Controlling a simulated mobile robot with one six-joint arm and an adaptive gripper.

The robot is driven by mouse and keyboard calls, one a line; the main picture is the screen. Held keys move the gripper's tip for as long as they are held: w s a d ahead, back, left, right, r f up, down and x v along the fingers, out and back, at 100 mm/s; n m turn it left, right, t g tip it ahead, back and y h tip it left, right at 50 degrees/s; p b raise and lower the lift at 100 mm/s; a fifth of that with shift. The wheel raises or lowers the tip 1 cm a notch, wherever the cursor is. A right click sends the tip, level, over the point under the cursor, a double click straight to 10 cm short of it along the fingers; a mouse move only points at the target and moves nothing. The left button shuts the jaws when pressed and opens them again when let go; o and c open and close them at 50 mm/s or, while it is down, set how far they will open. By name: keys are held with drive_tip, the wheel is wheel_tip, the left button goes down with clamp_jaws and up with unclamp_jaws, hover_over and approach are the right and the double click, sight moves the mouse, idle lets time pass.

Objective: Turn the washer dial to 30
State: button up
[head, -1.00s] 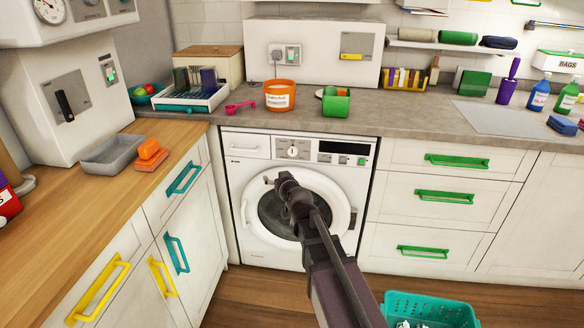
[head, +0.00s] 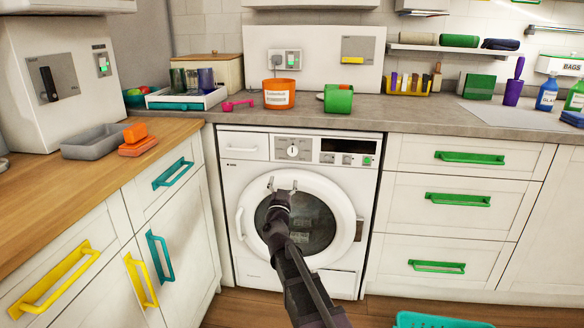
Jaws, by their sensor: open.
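The white washer (head: 232,175) stands under the grey counter, with its round door closed. Its dial (head: 292,151) is a round knob on the grey part of the control panel. The numbers around the dial are too small to read. My gripper (head: 282,187) is in front of the upper part of the washer door, below the dial. Its two fingers are apart and point up, with nothing between them. It appears clear of the dial.
The panel also has a dark display and small buttons, one of them green (head: 367,160). An orange tub (head: 279,94) and a green mug (head: 338,99) stand on the counter above. Drawers with green handles (head: 458,200) are at right. A teal basket (head: 440,320) is on the floor.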

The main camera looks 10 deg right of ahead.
sight(292, 153)
drive_tip(key=shift+d+f+m+h+b, duration=0.3)
drive_tip(key=shift+f+m+h, duration=0.25)
drive_tip(key=shift+h, duration=0.25)
drive_tip(key=shift+r, duration=0.1)
drive_tip(key=shift+p+x, duration=2.6)
drive_tip(key=shift+x, duration=4.25)
drive_tip(key=c, duration=1.2)
